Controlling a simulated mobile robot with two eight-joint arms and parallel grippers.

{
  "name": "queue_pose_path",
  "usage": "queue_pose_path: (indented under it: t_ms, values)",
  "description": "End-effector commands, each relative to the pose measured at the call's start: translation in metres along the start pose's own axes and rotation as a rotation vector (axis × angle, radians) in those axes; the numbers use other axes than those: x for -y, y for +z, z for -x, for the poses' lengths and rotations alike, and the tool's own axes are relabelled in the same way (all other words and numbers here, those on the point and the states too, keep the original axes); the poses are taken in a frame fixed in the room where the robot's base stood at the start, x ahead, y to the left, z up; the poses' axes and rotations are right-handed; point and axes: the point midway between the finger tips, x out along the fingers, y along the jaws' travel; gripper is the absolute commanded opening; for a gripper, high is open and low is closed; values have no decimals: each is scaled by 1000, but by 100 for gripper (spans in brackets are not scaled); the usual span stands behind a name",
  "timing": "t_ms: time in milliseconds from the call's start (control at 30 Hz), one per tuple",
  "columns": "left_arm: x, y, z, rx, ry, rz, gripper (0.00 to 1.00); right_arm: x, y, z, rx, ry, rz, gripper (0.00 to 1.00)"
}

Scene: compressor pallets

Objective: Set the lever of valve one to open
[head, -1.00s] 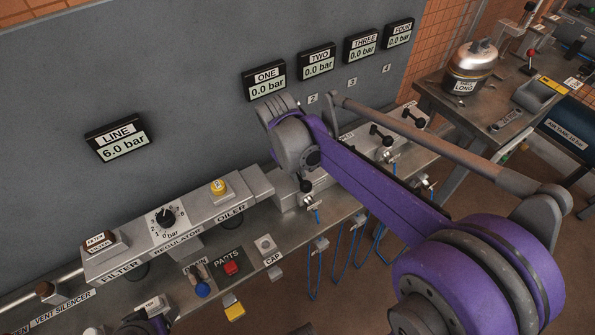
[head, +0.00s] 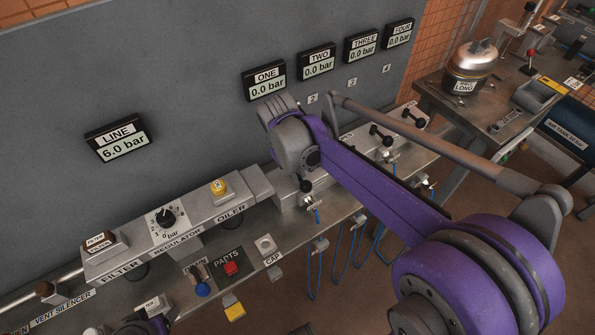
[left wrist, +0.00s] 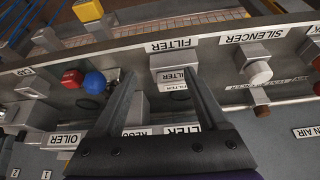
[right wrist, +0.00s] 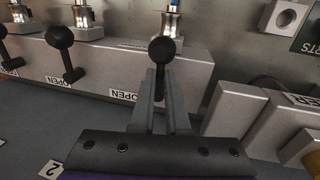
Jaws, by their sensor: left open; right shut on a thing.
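The lever of valve one, with a round black knob (right wrist: 162,50), stands in the middle of the right wrist view. Its knob (head: 306,186) also shows in the head view just below my right wrist. My right gripper (right wrist: 158,85) is shut on this lever, with the knob just beyond the fingertips. In the head view my right wrist covers most of that gripper. The gauge for valve one (head: 265,81) reads 0.0 bar. My left gripper (left wrist: 160,75) is open and empty, with its fingers on either side of a FILTER-labelled block (left wrist: 173,72).
Other black-knobbed levers (right wrist: 60,38) stand beside valve one, above OPEN labels. The regulator dial (head: 165,217) and yellow-capped oiler (head: 219,187) are left of it. The line gauge (head: 118,138) reads 6.0 bar. Blue hoses (head: 338,250) hang below the bench edge.

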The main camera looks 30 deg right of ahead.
Motion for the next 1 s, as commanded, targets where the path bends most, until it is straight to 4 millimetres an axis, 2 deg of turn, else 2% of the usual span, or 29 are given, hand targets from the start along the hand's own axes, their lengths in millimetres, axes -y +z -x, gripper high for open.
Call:
queue_pose_path:
  t_ms: [667,1000]
  values:
    - [0,0,0,0,0,0,76,-1,0,0,-5,1,24,0]
    - [0,-2,2,-1,0,0,76,-7,1,-1,-43,0,211,0]
